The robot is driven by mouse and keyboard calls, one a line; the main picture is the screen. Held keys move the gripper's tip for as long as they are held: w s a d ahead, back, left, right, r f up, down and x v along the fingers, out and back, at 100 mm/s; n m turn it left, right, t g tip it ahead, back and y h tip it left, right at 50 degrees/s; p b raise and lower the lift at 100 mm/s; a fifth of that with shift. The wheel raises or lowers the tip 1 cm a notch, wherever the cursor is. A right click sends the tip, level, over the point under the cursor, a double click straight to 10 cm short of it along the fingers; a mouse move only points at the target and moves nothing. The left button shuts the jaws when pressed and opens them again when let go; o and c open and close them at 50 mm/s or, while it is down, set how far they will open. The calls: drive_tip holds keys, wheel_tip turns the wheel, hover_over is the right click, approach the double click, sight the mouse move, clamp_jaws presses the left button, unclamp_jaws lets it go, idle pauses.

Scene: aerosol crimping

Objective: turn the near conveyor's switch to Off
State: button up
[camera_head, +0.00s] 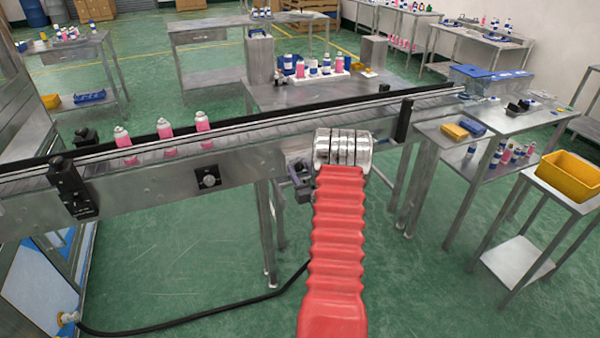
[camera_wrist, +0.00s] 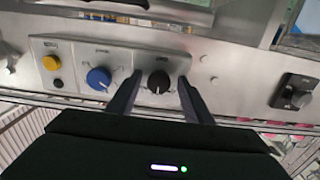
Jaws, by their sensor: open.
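The near conveyor (camera_head: 240,160) runs across the head view. A rotary switch (camera_head: 208,179) sits on a square plate on its front side; a black switch (camera_wrist: 295,92) on a metal side also shows at the right of the wrist view. My gripper (camera_wrist: 159,86) is open, its two dark fingers on either side of a black knob (camera_wrist: 158,81) on a grey control panel (camera_wrist: 75,47). Contact with the knob cannot be told. The panel's labels are too small to read. In the head view my gripper (camera_head: 299,181) is partly hidden by my red-sleeved arm.
The panel also has a blue knob (camera_wrist: 99,78) and a yellow button (camera_wrist: 50,62), left of the fingers. Several pink cans (camera_head: 166,129) stand on the conveyor. Black sensor brackets (camera_head: 72,188) stick out from its side. Green floor is open in front, crossed by a black cable (camera_head: 200,318).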

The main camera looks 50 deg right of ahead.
drive_tip(key=c, duration=1.1)
drive_tip(key=shift+o, duration=0.2)
drive_tip(key=shift+a, duration=0.15)
drive_tip(key=shift+w+n, duration=0.1)
drive_tip(key=shift+n, duration=0.3)
drive_tip(key=n, duration=0.9)
drive_tip(key=shift+w, duration=0.1)
drive_tip(key=shift+n, duration=0.3)
